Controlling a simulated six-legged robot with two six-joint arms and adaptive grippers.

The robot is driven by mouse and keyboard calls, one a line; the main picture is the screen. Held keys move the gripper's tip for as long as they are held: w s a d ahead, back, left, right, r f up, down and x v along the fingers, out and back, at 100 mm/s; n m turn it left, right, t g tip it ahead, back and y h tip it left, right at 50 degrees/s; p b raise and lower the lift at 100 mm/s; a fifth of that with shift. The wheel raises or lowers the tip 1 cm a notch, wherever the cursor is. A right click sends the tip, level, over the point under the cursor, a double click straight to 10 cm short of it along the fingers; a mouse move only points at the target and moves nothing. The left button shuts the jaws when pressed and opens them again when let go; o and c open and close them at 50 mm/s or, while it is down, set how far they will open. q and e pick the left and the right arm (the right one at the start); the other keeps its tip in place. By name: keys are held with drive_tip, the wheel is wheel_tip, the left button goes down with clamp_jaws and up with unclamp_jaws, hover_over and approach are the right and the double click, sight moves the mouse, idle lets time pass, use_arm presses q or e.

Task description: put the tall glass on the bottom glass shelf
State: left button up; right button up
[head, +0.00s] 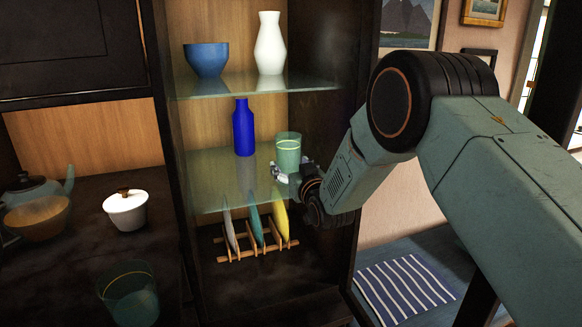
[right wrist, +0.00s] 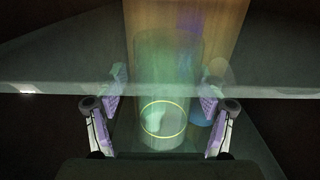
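The tall glass (head: 288,152) is green and see-through, with a pale band near its rim. In the head view it is upright at the right end of the bottom glass shelf (head: 222,180), and it looks to stand on it. My right gripper (head: 284,173) is at its lower part. In the right wrist view the glass (right wrist: 165,75) lies between the two spread fingers, with a visible gap beside the left finger, so the gripper looks open around it. Its base is partly hidden by the gripper. My left gripper is not in view.
A blue bottle (head: 243,128) stands left of the glass. Above are a blue bowl (head: 206,60) and a white vase (head: 270,44); below, a plate rack (head: 258,248). Another green glass (head: 128,292), a white lidded pot (head: 126,211) and an orange bowl (head: 37,217) are at left.

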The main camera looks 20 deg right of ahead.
drive_tip(key=shift+a+r, duration=0.15)
drive_tip(key=shift+a, duration=0.2)
drive_tip(key=shift+d+r, duration=0.2)
drive_tip(key=s, duration=1.1)
drive_tip(key=s+f+g, duration=1.2)
drive_tip(key=s+f, duration=1.6)
drive_tip(key=f, duration=0.3)
drive_tip(key=s+f+g, duration=0.1)
drive_tip(key=s+g, duration=0.2)
drive_tip(key=s, duration=0.6)
drive_tip(key=s+f+m+g, duration=0.1)
drive_tip(key=s+f+g, duration=0.1)
drive_tip(key=s, duration=0.6)
drive_tip(key=shift+s+a+f+g+h, duration=0.3)
drive_tip(key=shift+s+g, duration=0.1)
drive_tip(key=shift+g, duration=0.1)
